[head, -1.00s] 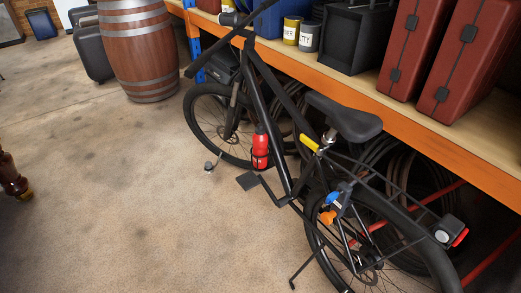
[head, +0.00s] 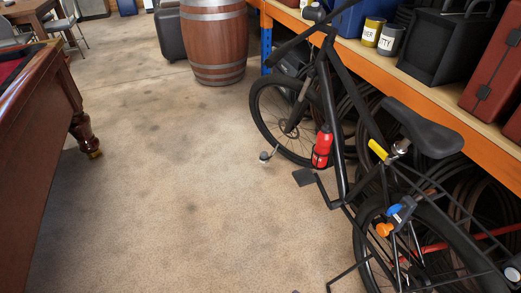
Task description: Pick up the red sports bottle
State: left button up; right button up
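The red sports bottle (head: 323,146) is in the head view, right of centre. It stands nearly upright against the lower frame of a black bicycle (head: 332,110), low above the floor. A dark band or holder crosses the lower part of the bottle. The bicycle stands along the shelving on the right. Neither of my grippers is in view.
A pool table (head: 45,130) with a dark wooden leg stands at the left. A wooden barrel (head: 213,40) and a dark suitcase (head: 169,35) stand at the back. Orange-edged shelving (head: 465,105) runs along the right. The concrete floor (head: 190,190) between is clear.

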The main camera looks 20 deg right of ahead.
aim_at(325, 138)
jog(key=u, duration=0.3)
jog(key=i, duration=3.4)
jog(key=z, duration=3.35)
jog(key=i, duration=0.45)
jog(key=u, duration=0.05)
